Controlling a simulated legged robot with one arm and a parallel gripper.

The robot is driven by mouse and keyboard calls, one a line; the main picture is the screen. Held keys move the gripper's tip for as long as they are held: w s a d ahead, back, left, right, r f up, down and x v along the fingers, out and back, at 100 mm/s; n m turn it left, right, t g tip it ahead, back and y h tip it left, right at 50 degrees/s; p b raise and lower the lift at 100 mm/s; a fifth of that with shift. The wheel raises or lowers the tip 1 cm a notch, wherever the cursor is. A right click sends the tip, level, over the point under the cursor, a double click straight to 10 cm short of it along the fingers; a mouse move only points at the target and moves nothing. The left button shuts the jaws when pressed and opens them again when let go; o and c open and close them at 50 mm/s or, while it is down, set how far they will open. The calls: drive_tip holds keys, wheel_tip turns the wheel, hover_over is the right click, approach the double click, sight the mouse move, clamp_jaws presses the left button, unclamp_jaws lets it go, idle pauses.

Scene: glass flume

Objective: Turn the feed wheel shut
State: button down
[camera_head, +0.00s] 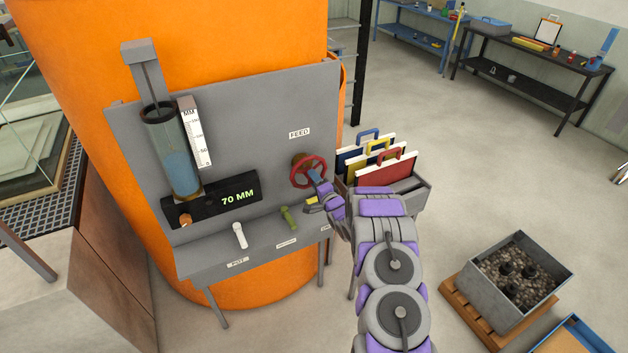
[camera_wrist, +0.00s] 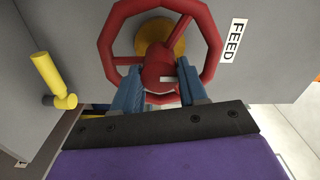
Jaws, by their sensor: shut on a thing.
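The red feed wheel (camera_head: 296,171) is mounted on the grey panel under a white FEED label (camera_head: 299,133). In the wrist view the wheel (camera_wrist: 104,40) fills the upper middle, with a brass fitting behind its hub. My gripper (camera_head: 319,182) reaches the wheel from the lower right. In the wrist view my gripper's blue fingers (camera_wrist: 160,83) stand on either side of the wheel's lower hub area and are shut on it. The exact contact is partly hidden by the fingers.
The grey panel (camera_head: 250,110) carries a clear tube (camera_head: 178,165) of blue water with a scale and a display (camera_head: 211,207) reading 70 MM. A bin of coloured boards (camera_head: 408,196) stands close right of the panel.

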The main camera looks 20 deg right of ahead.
drive_tip(key=shift+d+f, duration=0.1)
idle(0.3)
drive_tip(key=c, duration=1)
unclamp_jaws()
drive_tip(key=o, duration=0.4)
drive_tip(key=shift+d, duration=0.25)
drive_tip(key=shift+a, duration=0.15)
drive_tip(key=s, duration=0.5)
drive_tip(key=s+b, duration=0.1)
drive_tip(key=s, duration=0.5)
drive_tip(key=s+d+b, duration=0.1)
drive_tip(key=s, duration=0.5)
drive_tip(key=shift+s, duration=0.15)
drive_tip(key=shift+f, duration=0.1)
